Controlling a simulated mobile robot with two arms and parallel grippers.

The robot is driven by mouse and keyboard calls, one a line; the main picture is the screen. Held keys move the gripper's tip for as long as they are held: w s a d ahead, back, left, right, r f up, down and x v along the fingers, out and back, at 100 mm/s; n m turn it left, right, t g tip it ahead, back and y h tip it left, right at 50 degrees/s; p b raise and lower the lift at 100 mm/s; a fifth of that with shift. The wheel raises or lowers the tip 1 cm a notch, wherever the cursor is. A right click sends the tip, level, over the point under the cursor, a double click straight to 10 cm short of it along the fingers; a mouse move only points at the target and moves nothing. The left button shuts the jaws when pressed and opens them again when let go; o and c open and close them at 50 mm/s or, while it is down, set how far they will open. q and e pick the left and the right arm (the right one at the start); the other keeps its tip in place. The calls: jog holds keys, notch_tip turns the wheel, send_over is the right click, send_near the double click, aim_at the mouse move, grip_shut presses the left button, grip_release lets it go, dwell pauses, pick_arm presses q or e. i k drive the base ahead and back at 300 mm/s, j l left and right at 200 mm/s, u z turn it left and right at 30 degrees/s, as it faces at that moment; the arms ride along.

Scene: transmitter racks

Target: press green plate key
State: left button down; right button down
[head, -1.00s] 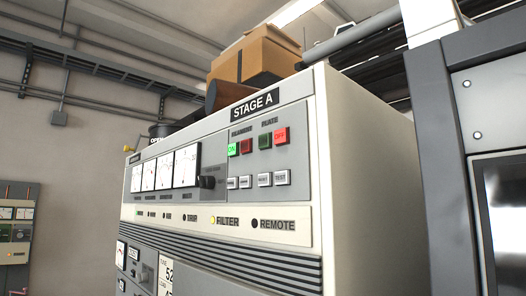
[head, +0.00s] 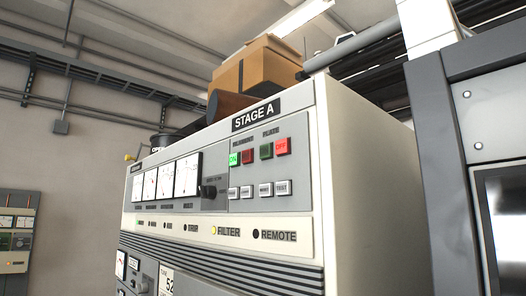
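The green plate key (head: 266,151) is a dark green square on the upper panel of the STAGE A rack (head: 365,190), under the PLATE label. A lit red OFF key (head: 282,146) sits to its right. To its left, under the other label, are a lit bright green ON key (head: 234,158) and a dark red key (head: 247,156). The dark green key looks unlit. Neither of my grippers shows in the head view.
A row of white keys (head: 265,190) lies below the coloured ones, with a black knob (head: 208,191) and meters (head: 188,174) to the left. A cardboard box (head: 256,68) sits on top of the rack. A grey cabinet (head: 490,120) stands close at the right.

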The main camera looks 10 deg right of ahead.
aim_at(265, 150)
jog(key=z, duration=0.2)
jog(key=j+z, duration=0.9)
jog(key=j, duration=0.15)
jog(key=k+j, duration=0.1)
jog(key=j, duration=0.3)
jog(key=j+z, duration=0.1)
jog(key=j, duration=0.3)
jog(key=k+j, duration=0.15)
jog(key=j, duration=0.2)
jog(key=k+j, duration=0.1)
jog(key=j, duration=0.3)
jog(key=i+z, duration=0.05)
